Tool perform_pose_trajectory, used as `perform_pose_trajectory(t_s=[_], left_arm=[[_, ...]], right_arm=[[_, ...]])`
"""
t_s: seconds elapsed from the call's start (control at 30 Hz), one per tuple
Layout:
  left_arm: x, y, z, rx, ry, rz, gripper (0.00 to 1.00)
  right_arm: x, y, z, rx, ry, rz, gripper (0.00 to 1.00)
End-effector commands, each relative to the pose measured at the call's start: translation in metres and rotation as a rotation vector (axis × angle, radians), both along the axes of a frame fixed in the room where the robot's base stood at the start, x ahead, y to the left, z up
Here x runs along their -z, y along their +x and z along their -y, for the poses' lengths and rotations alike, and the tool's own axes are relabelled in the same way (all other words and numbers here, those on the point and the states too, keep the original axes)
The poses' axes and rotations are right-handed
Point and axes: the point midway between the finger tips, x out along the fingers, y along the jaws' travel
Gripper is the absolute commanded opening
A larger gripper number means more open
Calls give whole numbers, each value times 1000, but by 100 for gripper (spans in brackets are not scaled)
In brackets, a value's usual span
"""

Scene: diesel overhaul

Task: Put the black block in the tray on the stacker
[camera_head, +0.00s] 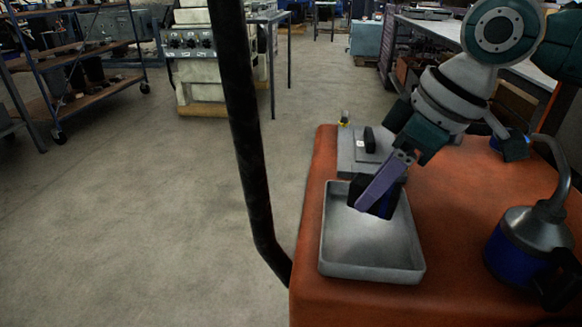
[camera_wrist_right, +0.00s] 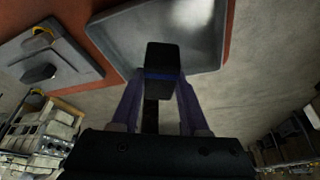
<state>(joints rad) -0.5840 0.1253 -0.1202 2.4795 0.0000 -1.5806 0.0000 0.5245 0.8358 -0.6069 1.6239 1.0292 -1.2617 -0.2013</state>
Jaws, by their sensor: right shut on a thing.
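The tray (camera_head: 370,271) is a shallow grey metal tray near the front left edge of the orange stacker top (camera_head: 458,290). The black block (camera_head: 357,186) shows at the back left part of the tray, partly hidden by my right gripper (camera_head: 368,204). In the right wrist view the black block (camera_wrist_right: 163,58) has a blue band and sits between the two purple fingers of my right gripper (camera_wrist_right: 160,95), which is shut on it. The block appears over the tray (camera_wrist_right: 208,62); I cannot tell whether it touches the tray floor. My left gripper is not in view.
A grey plate with a black handle (camera_head: 352,148) lies behind the tray. A blue and grey oil can (camera_head: 528,245) with a spout stands at the right. A black bar (camera_head: 246,130) rises at the stacker's left. The front and middle of the tray are empty.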

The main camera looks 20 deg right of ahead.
Motion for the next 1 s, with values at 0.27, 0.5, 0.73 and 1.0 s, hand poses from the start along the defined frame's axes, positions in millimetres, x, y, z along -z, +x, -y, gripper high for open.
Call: perform_pose_trajectory(t_s=[0.27, 0.5, 0.73, 1.0], left_arm=[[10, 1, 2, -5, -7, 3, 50], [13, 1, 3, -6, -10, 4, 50], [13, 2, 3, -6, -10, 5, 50], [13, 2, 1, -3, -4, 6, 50]], right_arm=[[31, 0, 0, 1, 0, -1, 0], [47, 0, 0, 0, 0, 1, 0], [49, 0, 0, 0, 0, 1, 0], [49, 0, 0, 0, -1, 1, 73]])
